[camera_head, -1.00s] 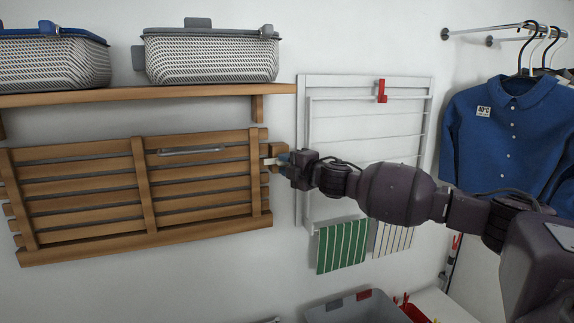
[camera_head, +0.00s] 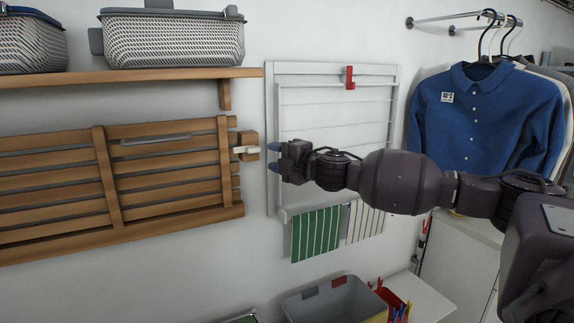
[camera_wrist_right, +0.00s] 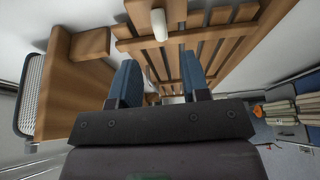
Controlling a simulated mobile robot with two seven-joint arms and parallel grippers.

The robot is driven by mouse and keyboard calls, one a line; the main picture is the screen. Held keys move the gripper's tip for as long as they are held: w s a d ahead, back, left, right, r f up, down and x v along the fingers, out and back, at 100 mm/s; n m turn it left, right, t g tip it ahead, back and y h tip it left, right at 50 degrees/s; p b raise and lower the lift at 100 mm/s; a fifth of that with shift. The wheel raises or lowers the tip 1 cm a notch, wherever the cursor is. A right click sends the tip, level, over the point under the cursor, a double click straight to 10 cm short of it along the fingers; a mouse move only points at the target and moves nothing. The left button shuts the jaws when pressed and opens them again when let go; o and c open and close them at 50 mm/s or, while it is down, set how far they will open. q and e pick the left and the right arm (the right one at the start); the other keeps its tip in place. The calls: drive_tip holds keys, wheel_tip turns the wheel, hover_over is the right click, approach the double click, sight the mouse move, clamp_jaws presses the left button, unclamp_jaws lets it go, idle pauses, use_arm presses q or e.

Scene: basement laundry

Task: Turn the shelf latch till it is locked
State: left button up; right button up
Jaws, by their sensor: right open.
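The shelf latch (camera_head: 245,150) is a short pale bar on a wooden block (camera_head: 250,140) at the right end of the slatted wooden shelf (camera_head: 105,222). It lies roughly level in the head view, its left end at the shelf's right edge. The shelf is folded up against the wall. My right gripper (camera_head: 273,157) is open and empty, a little right of the latch and apart from it. In the right wrist view the latch (camera_wrist_right: 160,24) shows beyond and above the open blue fingertips (camera_wrist_right: 160,78). My left gripper is not in view.
A fixed wooden shelf (camera_head: 150,76) with baskets (camera_head: 172,40) is above. A white drying rack (camera_head: 335,69) with a red clip (camera_head: 349,78) is on the wall behind my right gripper, cloths below. A grey bin (camera_head: 335,303) stands lower down. Shirts hang at right.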

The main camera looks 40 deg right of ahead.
drive_tip(key=shift+s+d+b, duration=0.15)
drive_tip(key=shift+s+b, duration=0.1)
drive_tip(key=shift+s, duration=0.65)
drive_tip(key=shift+s+d+b, duration=0.1)
drive_tip(key=shift+s+b, duration=0.15)
drive_tip(key=shift+s, duration=0.65)
drive_tip(key=s+a+f+m+g, duration=0.1)
drive_tip(key=s+a+f+m, duration=0.15)
drive_tip(key=f, duration=0.75)
drive_tip(key=s+a+f+m+g, duration=0.1)
drive_tip(key=s+a+f+m, duration=0.2)
drive_tip(key=f, duration=0.6)
drive_tip(key=s+a+f+m, duration=0.2)
drive_tip(key=a+f+m, duration=0.15)
drive_tip(key=f, duration=0.65)
drive_tip(key=s+a+f+m+g+h, duration=0.1)
drive_tip(key=s+a+f+m, duration=0.3)
drive_tip(key=s+f, duration=0.5)
drive_tip(key=s+a+f+m+g+h, duration=0.2)
drive_tip(key=s+a+f+m, duration=0.3)
drive_tip(key=s+f, duration=0.5)
drive_tip(key=shift+s+f+m+g, duration=0.3)
drive_tip(key=shift+s+m+g, duration=0.2)
drive_tip(key=shift+s, duration=0.1)
